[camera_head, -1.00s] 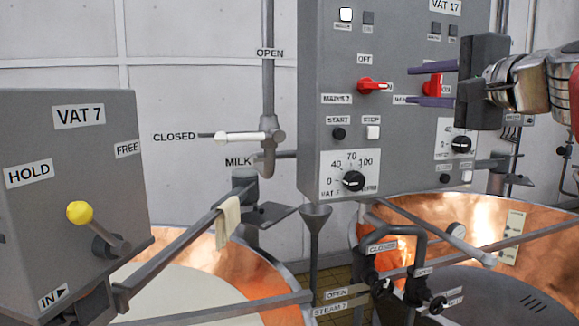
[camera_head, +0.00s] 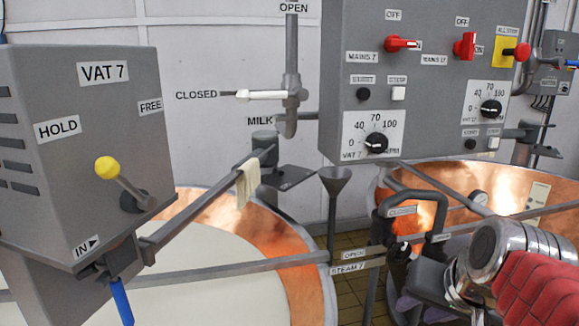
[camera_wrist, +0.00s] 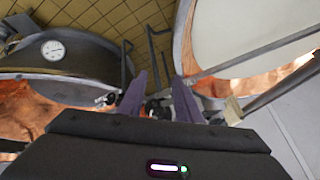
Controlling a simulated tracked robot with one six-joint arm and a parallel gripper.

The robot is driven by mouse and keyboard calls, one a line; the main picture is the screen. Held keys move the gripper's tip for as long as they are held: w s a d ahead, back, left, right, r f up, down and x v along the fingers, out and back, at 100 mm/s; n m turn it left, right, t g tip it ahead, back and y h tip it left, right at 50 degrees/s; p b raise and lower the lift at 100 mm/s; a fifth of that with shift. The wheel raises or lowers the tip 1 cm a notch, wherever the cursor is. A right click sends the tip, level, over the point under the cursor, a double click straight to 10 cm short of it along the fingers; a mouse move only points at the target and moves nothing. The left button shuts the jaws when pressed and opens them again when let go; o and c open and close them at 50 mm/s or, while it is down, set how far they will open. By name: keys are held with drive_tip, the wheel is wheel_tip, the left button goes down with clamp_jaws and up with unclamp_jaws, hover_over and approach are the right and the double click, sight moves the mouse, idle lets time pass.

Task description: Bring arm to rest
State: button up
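My arm is in the lower right of the head view, with my gripper (camera_head: 408,302) low beside the steam pipework and mostly hidden behind my wrist. In the wrist view my gripper's two purple fingers (camera_wrist: 159,80) stand apart with nothing held between them. They point down toward the floor and the pipes. The grey control panel (camera_head: 425,85) is above and away from the gripper. Its MAINS 7 red switch (camera_head: 400,44) lies sideways, and its MAINS 17 red switch (camera_head: 465,46) stands upright.
The VAT 7 box (camera_head: 60,160) with a yellow-knobbed lever (camera_head: 108,167) stands left. A copper vat (camera_head: 280,245) of white liquid lies below it. Steam pipes and valves (camera_head: 402,250) are close to my gripper. Another copper vat (camera_head: 500,180) is behind my arm.

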drive_tip(key=s+a+f+n+g, duration=0.1)
drive_tip(key=s+a+f+n, duration=0.3)
drive_tip(key=s+a+f, duration=0.2)
drive_tip(key=shift+s+a+f+n, duration=0.25)
drive_tip(key=shift+s+f+n, duration=0.25)
drive_tip(key=shift+s, duration=0.6)
drive_tip(key=shift+f, duration=0.1)
idle(0.9)
drive_tip(key=shift+c, duration=0.7)
